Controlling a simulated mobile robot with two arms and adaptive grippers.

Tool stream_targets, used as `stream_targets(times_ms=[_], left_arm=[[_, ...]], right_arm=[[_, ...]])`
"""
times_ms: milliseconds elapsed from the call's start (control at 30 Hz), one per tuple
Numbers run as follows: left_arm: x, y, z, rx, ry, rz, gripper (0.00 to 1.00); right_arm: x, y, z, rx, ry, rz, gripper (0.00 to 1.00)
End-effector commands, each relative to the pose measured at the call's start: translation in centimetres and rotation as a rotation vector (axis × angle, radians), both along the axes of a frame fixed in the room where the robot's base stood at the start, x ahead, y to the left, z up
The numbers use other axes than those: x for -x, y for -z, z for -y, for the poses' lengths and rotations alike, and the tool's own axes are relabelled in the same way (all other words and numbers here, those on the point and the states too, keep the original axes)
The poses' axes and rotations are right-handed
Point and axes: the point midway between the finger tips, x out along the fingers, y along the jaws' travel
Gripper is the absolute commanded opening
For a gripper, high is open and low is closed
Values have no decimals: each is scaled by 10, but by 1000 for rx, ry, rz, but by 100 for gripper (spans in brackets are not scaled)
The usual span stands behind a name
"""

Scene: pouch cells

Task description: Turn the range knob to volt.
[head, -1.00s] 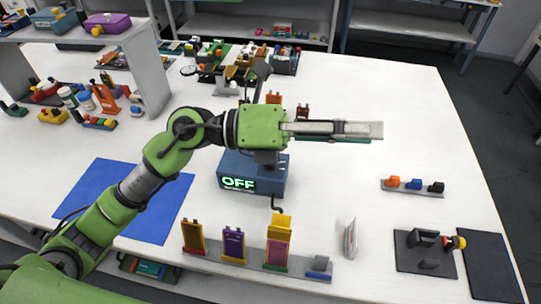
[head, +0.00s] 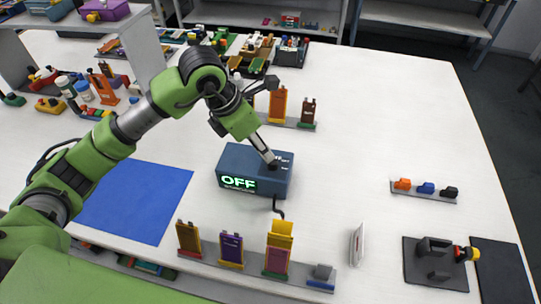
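The blue meter box (head: 232,166) stands mid-table, its front display reading green OFF. A dark range knob (head: 274,166) is on its top face near the right side, with small pale markings beside it. My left gripper (head: 271,159) points down and to the right, its fingertips at the knob and partly covering it. The fingers look like one narrow bar from here, so I cannot tell whether they are shut on the knob or apart. The knob's pointer direction is too small to tell. My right gripper is not in view.
A front rack (head: 205,262) holds several coloured pouch cells; another rack (head: 292,123) stands behind the box. A white upright panel (head: 357,245), a black fixture (head: 436,275) and a small connector strip (head: 424,196) are at right. A blue mat (head: 140,200) lies left. The right-hand tabletop is largely clear.

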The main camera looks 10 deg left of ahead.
Motion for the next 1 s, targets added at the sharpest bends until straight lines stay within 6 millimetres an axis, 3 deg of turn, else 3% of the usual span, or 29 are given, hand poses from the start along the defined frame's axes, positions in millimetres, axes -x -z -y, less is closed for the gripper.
stream_targets(times_ms=[200,400,800,933,967,1000], left_arm=[[-11,41,13,2,1,-5,37],[-19,64,20,3,1,-1,37],[-21,73,22,2,2,0,37],[-21,73,22,2,2,0,6],[-21,72,22,2,2,0,0],[-21,72,22,2,2,0,0]], right_arm=[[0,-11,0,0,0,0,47],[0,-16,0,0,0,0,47],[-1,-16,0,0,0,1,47],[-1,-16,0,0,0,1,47],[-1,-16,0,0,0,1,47],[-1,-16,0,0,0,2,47]])
